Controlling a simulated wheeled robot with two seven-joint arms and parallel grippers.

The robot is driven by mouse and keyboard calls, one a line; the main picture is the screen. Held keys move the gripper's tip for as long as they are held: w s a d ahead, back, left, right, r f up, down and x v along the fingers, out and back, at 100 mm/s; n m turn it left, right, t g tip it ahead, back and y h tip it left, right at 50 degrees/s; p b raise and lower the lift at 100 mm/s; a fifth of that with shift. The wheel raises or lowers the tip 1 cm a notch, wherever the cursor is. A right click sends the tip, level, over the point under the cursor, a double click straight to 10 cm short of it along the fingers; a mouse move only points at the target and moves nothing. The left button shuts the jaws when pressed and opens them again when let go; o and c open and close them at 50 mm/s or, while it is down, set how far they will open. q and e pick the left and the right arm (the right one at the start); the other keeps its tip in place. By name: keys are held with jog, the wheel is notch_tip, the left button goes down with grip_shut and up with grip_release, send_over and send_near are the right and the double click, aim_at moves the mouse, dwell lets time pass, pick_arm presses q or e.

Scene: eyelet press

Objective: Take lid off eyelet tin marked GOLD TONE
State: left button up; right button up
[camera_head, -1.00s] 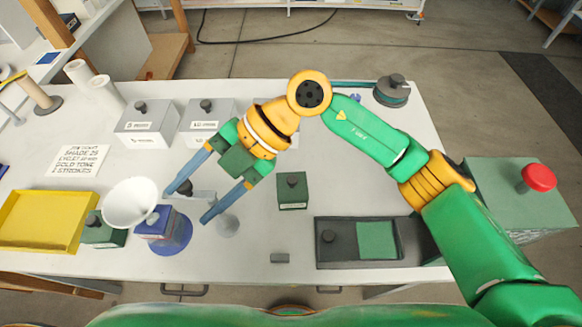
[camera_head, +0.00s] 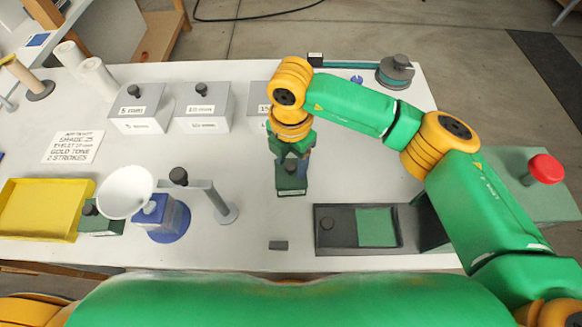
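I cannot read a GOLD TONE mark on any tin. My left gripper is not in view.
Grey boxes (camera_head: 140,112) with knobs stand at the back. A job card (camera_head: 73,147) reads GOLD TONE. A yellow tray (camera_head: 20,228) is at left. A grey lever post (camera_head: 222,205), a black tray (camera_head: 335,247) and a red button (camera_head: 545,168) stand around.

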grip_shut()
